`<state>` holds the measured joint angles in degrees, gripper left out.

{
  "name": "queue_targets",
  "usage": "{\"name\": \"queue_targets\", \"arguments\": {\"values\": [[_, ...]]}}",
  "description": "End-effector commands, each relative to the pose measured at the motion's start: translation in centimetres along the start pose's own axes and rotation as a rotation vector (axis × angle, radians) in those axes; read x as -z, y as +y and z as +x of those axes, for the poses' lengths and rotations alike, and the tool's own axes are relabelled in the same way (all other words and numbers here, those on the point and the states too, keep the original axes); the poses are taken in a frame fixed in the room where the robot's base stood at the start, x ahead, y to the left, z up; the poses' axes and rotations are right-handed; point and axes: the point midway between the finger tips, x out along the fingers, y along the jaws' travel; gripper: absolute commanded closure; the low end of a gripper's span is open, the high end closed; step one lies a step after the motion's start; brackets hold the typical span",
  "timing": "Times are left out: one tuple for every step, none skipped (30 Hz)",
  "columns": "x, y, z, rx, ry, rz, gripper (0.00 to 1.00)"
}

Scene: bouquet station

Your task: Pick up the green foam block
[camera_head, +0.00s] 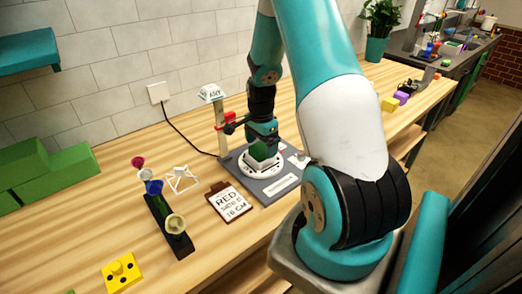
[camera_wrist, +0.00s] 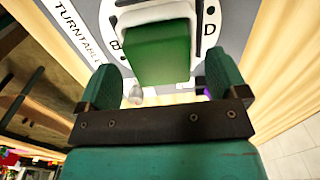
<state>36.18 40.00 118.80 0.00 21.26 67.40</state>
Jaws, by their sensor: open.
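A green foam block (camera_wrist: 158,55) sits in a white holder (camera_wrist: 178,18) on the round turntable (camera_wrist: 120,12), in the wrist view. In the head view the green block (camera_head: 259,152) shows small on the turntable (camera_head: 263,169), just below my gripper (camera_head: 262,138). In the wrist view my gripper (camera_wrist: 162,75) is open, with one finger on each side of the block's near end and a visible gap at each side. I cannot tell how far beyond the fingertips the block lies. Larger green blocks (camera_head: 55,178) are stacked at the far left of the bench.

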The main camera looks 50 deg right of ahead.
Motion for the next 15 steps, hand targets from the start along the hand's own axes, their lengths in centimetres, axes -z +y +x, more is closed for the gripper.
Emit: {"name": "queue_targets", "arguments": {"values": [[-0.03,0.03,0.48,-0.003,-0.001,0.000,0.08],[-0.04,0.04,0.77,-0.002,-0.001,0.000,0.08],[-0.03,0.01,1.03,-0.001,0.000,0.000,0.08],[-0.02,0.00,1.16,0.000,0.000,-0.001,0.08],[-0.02,-0.01,1.25,0.001,0.000,-0.001,0.08],[-0.02,-0.02,1.31,0.001,0.000,-0.001,0.08],[-0.02,-0.03,1.33,0.001,0.000,-0.001,0.08],[-0.02,-0.03,1.32,0.001,0.001,-0.001,0.08],[-0.02,-0.03,1.32,0.001,0.001,-0.001,0.08],[-0.02,-0.03,1.32,0.001,0.001,-0.001,0.08],[-0.02,-0.03,1.31,0.001,0.001,-0.001,0.11],[-0.02,-0.03,1.31,0.001,0.001,-0.001,0.20],[-0.02,-0.03,1.31,0.001,0.000,-0.001,0.27],[-0.02,-0.03,1.30,0.001,0.000,-0.001,0.34],[-0.02,-0.04,1.30,0.001,0.000,-0.001,0.43]]}}
